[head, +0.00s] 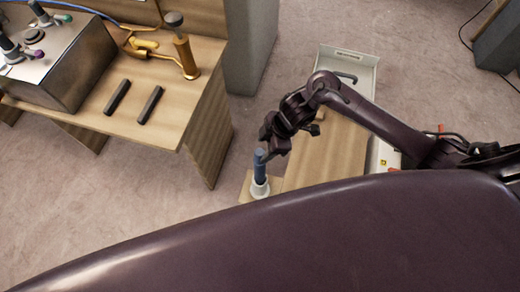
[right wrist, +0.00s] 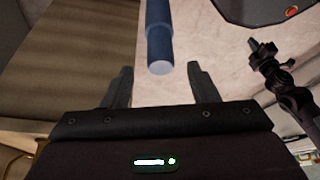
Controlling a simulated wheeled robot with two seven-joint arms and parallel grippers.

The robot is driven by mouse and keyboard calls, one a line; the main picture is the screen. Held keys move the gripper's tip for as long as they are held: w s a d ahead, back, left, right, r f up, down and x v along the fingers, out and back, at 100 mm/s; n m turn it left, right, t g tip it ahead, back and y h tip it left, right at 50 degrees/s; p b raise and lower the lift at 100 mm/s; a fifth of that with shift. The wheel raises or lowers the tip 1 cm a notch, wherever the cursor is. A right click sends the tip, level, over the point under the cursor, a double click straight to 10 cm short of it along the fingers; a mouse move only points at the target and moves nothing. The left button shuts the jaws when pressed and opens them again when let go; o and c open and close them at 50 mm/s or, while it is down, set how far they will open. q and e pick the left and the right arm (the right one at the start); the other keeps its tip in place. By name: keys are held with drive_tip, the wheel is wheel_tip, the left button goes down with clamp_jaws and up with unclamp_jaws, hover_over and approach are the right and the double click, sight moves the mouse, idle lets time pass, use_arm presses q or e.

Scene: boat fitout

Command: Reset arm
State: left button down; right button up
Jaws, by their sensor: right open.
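My right gripper (head: 268,138) is open and empty, close above the top of a blue cylinder (head: 260,168). The cylinder stands upright in a white ring-shaped holder (head: 260,189) at the end of a wooden board. In the right wrist view, the two dark fingers of my right gripper (right wrist: 159,72) stand apart. The blue cylinder (right wrist: 159,35) shows beyond and between the fingertips there, not gripped. My left gripper cannot be made out in either view.
A wooden bench (head: 205,90) stands at the left. It carries a metal control box (head: 62,60), two dark bars (head: 117,97), and a brass fitting with an upright handle (head: 185,55). A grey pillar (head: 250,40) stands behind. Carpet (head: 110,200) lies clear in front of the bench.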

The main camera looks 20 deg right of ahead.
drive_tip(key=shift+v, duration=0.85)
